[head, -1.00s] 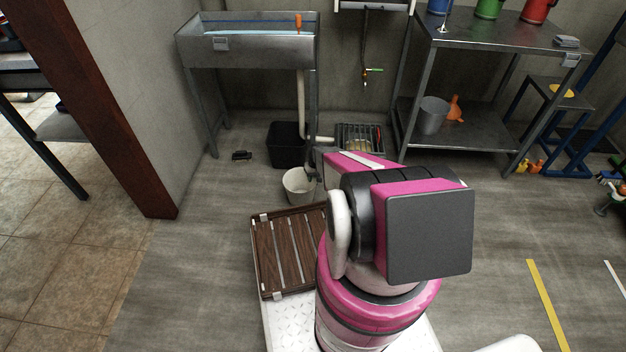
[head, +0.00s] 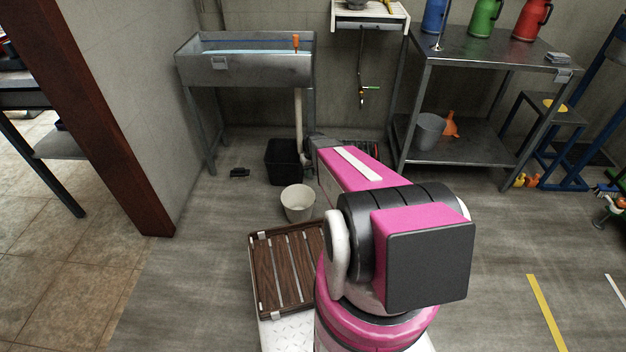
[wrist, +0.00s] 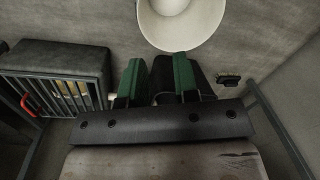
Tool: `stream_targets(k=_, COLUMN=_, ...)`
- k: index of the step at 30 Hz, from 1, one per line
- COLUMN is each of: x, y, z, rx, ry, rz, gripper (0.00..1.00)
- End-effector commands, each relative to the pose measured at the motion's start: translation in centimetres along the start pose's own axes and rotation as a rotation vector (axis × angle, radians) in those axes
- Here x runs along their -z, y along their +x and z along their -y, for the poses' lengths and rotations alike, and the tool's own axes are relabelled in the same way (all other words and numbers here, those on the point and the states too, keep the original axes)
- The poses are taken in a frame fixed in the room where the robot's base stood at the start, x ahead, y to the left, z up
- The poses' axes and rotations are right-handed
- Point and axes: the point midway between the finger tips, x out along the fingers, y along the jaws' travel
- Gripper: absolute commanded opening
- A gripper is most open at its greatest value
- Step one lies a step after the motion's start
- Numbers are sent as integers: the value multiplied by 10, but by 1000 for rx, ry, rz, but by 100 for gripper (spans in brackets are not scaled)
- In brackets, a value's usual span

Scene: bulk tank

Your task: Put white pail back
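The white pail (head: 298,204) stands upright on the floor in the head view, in front of the black bin (head: 283,165) under the sink. It also shows at the top of the wrist view (wrist: 181,22), cut off by the picture edge. My gripper (wrist: 159,72) shows in the wrist view with its two green-padded fingers apart and nothing seen held between them. The fingers are apart from the pail in that picture. In the head view my own arm hides the gripper.
A steel sink (head: 246,68) stands on legs behind the pail. A slatted wooden tray (head: 290,268) is in front of it. A steel shelf table (head: 470,48) with a grey bucket (head: 429,131) stands at right. A small dark object (head: 239,173) lies left of the bin.

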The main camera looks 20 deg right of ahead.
Motion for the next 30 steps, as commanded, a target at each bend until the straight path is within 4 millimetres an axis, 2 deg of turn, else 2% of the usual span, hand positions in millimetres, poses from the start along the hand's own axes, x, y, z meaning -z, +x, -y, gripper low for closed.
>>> stream_targets(k=1, x=-33, y=-40, z=19, rx=-11, ry=7, rz=-3, gripper=28)
stream_targets(k=6, x=-98, y=-129, z=60, rx=-47, ry=46, rz=-7, gripper=28)
stream_targets(k=9, x=-133, y=-168, z=77, rx=-66, ry=69, rz=-10, gripper=28)
stream_targets(k=12, x=-160, y=-195, z=90, rx=-80, ry=87, rz=-14, gripper=28)
stream_targets(k=15, x=-175, y=-210, z=96, rx=-89, ry=100, rz=-15, gripper=28)
stream_targets(k=18, x=-181, y=-216, z=99, rx=-94, ry=106, rz=-17, gripper=28)
stream_targets(k=30, x=-180, y=-216, z=99, rx=-94, ry=107, rz=-16, gripper=28)
